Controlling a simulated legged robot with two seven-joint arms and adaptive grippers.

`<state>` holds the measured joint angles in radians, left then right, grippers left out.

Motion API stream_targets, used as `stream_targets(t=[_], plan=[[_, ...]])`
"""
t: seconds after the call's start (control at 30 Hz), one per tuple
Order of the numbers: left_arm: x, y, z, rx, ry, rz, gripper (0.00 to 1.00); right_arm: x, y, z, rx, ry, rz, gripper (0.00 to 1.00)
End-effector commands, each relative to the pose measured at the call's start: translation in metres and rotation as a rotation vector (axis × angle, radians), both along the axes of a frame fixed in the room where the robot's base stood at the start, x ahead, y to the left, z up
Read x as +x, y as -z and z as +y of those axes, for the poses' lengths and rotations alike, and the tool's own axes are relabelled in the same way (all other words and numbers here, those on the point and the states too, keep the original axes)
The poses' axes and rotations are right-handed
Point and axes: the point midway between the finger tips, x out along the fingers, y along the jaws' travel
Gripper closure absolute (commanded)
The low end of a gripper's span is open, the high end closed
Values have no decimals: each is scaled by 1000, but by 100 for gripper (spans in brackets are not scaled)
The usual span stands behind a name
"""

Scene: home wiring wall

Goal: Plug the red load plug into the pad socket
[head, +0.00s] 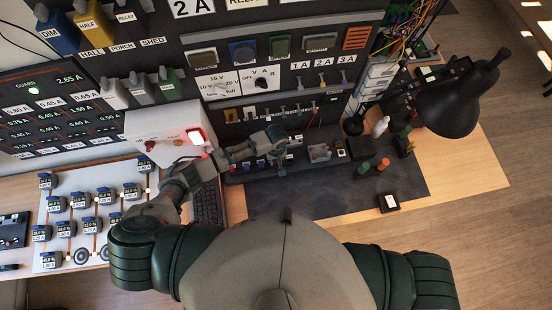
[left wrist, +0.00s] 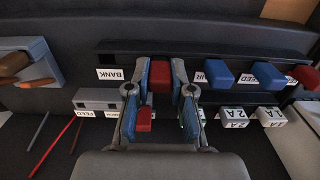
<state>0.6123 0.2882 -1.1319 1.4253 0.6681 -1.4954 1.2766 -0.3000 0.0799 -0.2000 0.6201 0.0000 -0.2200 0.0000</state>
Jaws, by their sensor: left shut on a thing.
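My left gripper (head: 276,143) is at the low rack at the foot of the wiring wall. In the left wrist view, its blue-faced fingers (left wrist: 160,82) are closed around a red block (left wrist: 160,78), which looks like the red load plug. The plug is in line with the dark rack row; I cannot tell if it is seated or lifted. A second red piece (left wrist: 144,119) shows beside the left finger, and another red block (left wrist: 305,76) is at the right edge. I cannot make out which opening is the pad socket. My right gripper is not in view.
Blue plugs (left wrist: 220,72) stand in the rack right of the fingers, with labelled white blocks (left wrist: 232,113) in front. A grey box (left wrist: 98,98) is at the left. A black lamp (head: 462,100) stands at the right. The dark mat (head: 310,192) has free room.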

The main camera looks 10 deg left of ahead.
Motion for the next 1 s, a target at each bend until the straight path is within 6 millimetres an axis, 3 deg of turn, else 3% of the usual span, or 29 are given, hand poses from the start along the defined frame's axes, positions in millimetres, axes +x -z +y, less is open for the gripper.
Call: stream_targets(t=[0.23,0.27,0.37,0.73,1.0], plan=[[0,6,0,0,0,0,99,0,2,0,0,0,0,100],[0,6,0,0,0,0,71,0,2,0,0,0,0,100],[0,6,0,0,0,0,49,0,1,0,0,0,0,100],[0,0,0,-1,0,0,49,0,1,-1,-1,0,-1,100],[1,-53,-2,-3,1,-1,49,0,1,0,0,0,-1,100]])
